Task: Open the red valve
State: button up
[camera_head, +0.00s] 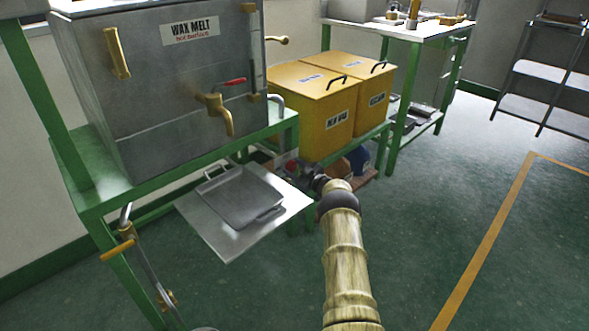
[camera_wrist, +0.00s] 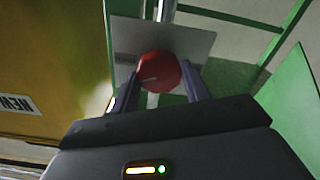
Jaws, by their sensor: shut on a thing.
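The red valve (camera_wrist: 158,72) is a round red knob with a pale mark on its face, in the upper middle of the wrist view. It sits in front of a pale plate (camera_wrist: 195,45) with a small label. My gripper (camera_wrist: 160,88) has one finger on each side of the knob and is shut on it. In the head view, my arm reaches down to the gap beside the yellow bins. A small red patch (camera_head: 290,167) shows there by the gripper's dark end. The fingertips are too small to make out in that view.
A grey wax melt tank (camera_head: 165,80) with a brass tap (camera_head: 217,108) and red lever stands on a green bench. A metal tray (camera_head: 240,200) sits below it. Yellow bins (camera_head: 310,125) stand close to my gripper. The floor at right is clear.

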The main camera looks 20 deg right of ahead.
jog(key=m, duration=0.4)
jog(key=shift+d+f, duration=0.15)
jog(key=shift+m, duration=0.3)
jog(key=o, duration=0.9)
jog(key=shift+c, duration=0.2)
jog(key=shift+o, duration=0.7)
jog(key=shift+s, duration=0.1)
jog(key=p+v, duration=0.6)
jog(key=v, duration=1.1)
jog(key=shift+p, duration=0.4)
